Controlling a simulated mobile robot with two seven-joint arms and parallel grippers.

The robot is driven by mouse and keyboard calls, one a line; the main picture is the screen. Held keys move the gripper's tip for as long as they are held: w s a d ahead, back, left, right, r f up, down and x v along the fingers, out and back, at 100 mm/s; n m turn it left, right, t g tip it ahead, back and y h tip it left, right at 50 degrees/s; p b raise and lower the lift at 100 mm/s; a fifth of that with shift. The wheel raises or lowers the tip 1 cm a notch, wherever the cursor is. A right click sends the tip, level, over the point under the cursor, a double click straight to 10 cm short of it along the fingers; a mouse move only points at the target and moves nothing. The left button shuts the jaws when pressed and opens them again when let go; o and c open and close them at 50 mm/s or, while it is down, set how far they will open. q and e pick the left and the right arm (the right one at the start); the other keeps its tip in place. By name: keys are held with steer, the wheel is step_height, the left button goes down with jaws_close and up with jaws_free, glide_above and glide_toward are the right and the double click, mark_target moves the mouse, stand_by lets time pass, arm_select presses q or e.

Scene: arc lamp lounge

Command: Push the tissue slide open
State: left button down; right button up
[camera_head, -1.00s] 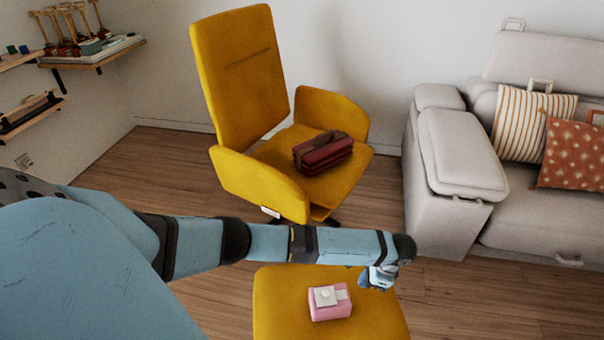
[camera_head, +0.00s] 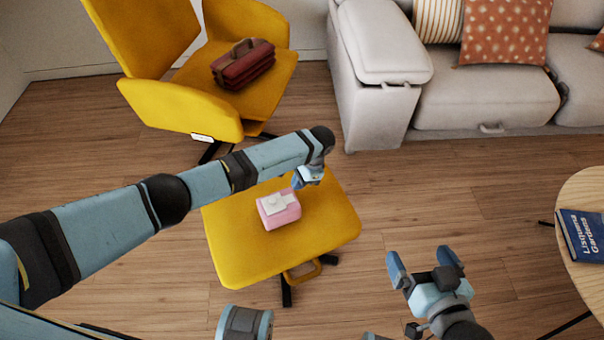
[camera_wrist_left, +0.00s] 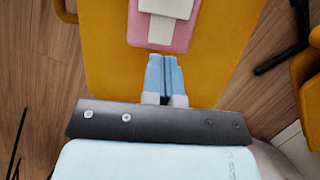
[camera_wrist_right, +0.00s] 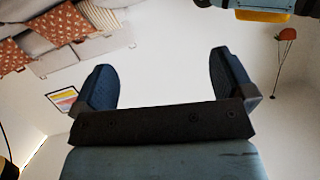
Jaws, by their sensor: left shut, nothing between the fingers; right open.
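The tissue box is pink with a pale sliding piece on top. In the head view the box (camera_head: 281,217) sits on the yellow footstool (camera_head: 228,245), and the slide (camera_head: 277,202) lies across its top. In the left wrist view the box (camera_wrist_left: 179,40) and slide (camera_wrist_left: 170,8) are at the top, partly cut off. My left gripper (camera_head: 298,182) is shut and empty, close beside the box; its fingertips (camera_wrist_left: 164,57) point at the box's near edge. Whether they touch is unclear. My right gripper (camera_head: 425,258) is open and empty, off to the right of the footstool.
A yellow armchair (camera_head: 182,104) with a dark red bag (camera_head: 243,64) stands behind the footstool. A grey sofa (camera_head: 380,50) is at the back right. A round wooden table (camera_head: 590,187) with a blue book (camera_head: 582,236) is at the right edge. Floor between is clear.

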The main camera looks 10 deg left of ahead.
mark_target(272, 199)
arm_select(q)
steer(key=x, duration=0.2)
steer(key=shift+a+f, duration=0.1)
steer(key=shift+f, duration=0.15)
steer(key=shift+s+a+r, duration=0.1)
steer(key=shift+s+a, duration=0.65)
steer(key=shift+a, duration=0.25)
steer(key=shift+s+a, duration=0.5)
steer(key=shift+a, duration=0.1)
arm_select(e)
steer(key=shift+w+a+r+t+y, duration=0.15)
steer(key=shift+a+r+t, duration=0.1)
steer(key=shift+r, duration=0.15)
steer(key=shift+w+a+r+t+y, duration=0.1)
steer(key=shift+a+r+t+y, duration=0.1)
steer(key=shift+r, duration=0.15)
steer(key=shift+r, duration=0.1)
